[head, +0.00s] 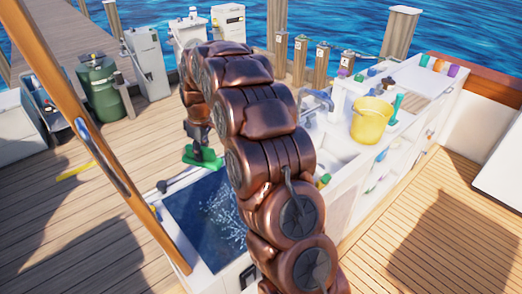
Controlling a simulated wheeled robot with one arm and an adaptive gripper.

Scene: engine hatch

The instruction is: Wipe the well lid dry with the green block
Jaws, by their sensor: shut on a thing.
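The green block (203,157) shows left of my copper-coloured arm in the head view. My gripper (197,143) is above it, shut on it, and partly hidden by my arm. The block appears over the far edge of a dark blue panel (190,215) with white speckles, set in a white frame, which looks like the well lid. I cannot tell whether the block touches it. My arm covers the panel's right part.
A slanted wooden post (85,130) stands at the left. A white counter with a sink holds a yellow bucket (371,120) at the right. A green tank (102,88) stands on the dock. The wooden deck (430,215) at the right is clear.

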